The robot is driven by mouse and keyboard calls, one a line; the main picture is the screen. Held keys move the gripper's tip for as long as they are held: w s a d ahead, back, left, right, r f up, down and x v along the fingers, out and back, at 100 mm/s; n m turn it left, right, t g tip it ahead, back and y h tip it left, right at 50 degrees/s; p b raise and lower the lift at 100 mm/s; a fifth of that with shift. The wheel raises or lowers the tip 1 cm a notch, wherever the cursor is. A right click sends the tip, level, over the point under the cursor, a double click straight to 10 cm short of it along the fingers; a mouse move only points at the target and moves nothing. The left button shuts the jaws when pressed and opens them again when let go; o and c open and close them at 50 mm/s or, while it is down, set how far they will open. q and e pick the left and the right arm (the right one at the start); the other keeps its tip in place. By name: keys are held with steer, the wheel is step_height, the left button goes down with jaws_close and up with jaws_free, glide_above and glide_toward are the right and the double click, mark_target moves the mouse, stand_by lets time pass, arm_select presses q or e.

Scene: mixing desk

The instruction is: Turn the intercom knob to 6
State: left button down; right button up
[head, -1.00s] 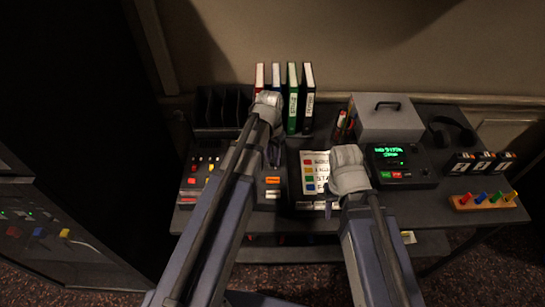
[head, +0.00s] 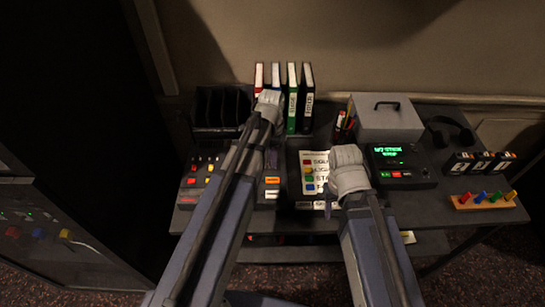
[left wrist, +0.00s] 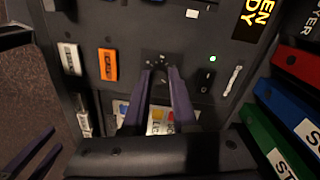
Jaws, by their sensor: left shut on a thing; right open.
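In the left wrist view my left gripper (left wrist: 160,72) is shut on the intercom knob, with its two purple fingers at the panel face. The knob is mostly hidden between the fingertips, so I cannot read its setting. A ring of small pale marks (left wrist: 157,56) shows around it. The dark console panel (left wrist: 125,30) carries it. In the head view my left gripper (head: 270,158) is over the right part of the console (head: 195,196), and my arm hides the knob. My right gripper (head: 330,208) is open, near the front of the label sheet.
A label sheet (head: 318,160) lies right of the console. Binders (head: 307,90) stand behind. A box with a green display (head: 390,152), a grey case (head: 388,122), headphones (head: 452,132) and a peg block (head: 466,203) are to the right. A green light (left wrist: 212,58) glows near the knob.

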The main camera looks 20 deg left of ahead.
stand_by(0.3)
arm_select(q)
steer(key=c, duration=0.7)
jaws_free()
step_height(320, 180, up, 8)
steer(key=p, duration=0.8)
steer(key=shift+w+a, duration=0.1)
steer(key=shift+w, duration=0.05)
steer(key=shift+f, duration=0.1)
arm_select(e)
step_height(320, 180, up, 8)
steer(key=shift+f, duration=0.1)
